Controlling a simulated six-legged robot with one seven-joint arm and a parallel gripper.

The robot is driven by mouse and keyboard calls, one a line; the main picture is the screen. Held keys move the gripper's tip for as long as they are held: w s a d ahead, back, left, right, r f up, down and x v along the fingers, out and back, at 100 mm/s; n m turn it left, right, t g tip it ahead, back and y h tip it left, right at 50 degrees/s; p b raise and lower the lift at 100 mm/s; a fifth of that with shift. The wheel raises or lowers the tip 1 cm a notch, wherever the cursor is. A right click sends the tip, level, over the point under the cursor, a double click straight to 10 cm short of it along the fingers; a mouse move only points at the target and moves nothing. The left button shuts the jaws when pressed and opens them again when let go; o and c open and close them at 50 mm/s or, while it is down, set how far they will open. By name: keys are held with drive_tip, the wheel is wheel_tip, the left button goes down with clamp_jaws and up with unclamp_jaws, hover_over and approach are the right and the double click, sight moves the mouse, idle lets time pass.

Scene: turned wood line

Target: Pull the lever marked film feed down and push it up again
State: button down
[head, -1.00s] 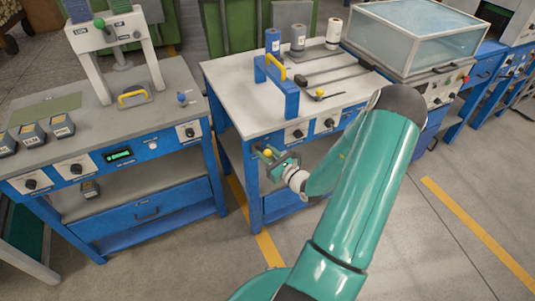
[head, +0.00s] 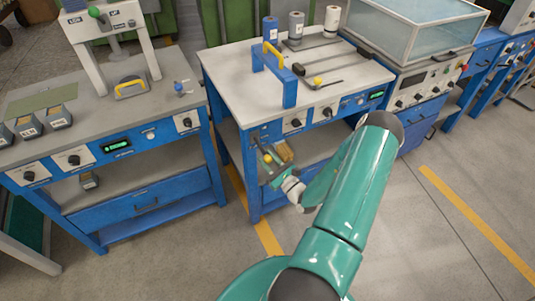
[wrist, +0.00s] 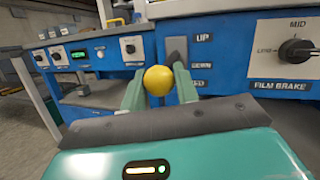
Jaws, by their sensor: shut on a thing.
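The yellow ball knob (wrist: 158,80) of a lever sits between my gripper's fingers (wrist: 160,95) in the wrist view. The fingers are shut on it. Behind it, a dark slot plate (wrist: 177,50) on the blue front panel has labels UP and DOWN beside it. A lower label is partly covered by a finger and I cannot read it. In the head view the yellow knob (head: 267,158) and my gripper (head: 270,163) are at the left front of the middle bench, below its panel's knobs. The lever's shaft is mostly hidden.
The film brake knob (wrist: 297,49) is right of the lever on the same panel. The middle bench top (head: 225,65) carries a blue frame with a yellow handle (head: 273,55) and several rolls. The left bench (head: 150,110) stands close by. Open floor (head: 420,240) lies at right.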

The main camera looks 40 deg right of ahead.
drive_tip(key=shift+w+d+f, duration=0.1)
drive_tip(key=shift+w+f, duration=0.15)
drive_tip(key=shift+f, duration=0.5)
drive_tip(key=shift+w+d+f, duration=0.1)
drive_tip(key=shift+w+f, duration=0.2)
drive_tip(key=shift+f, duration=0.45)
drive_tip(key=shift+w+f, duration=0.25)
drive_tip(key=shift+f, duration=0.5)
drive_tip(key=c, duration=1.1)
unclamp_jaws()
drive_tip(key=shift+s, duration=0.1)
drive_tip(key=v, duration=1.3)
drive_tip(key=shift+s, duration=0.3)
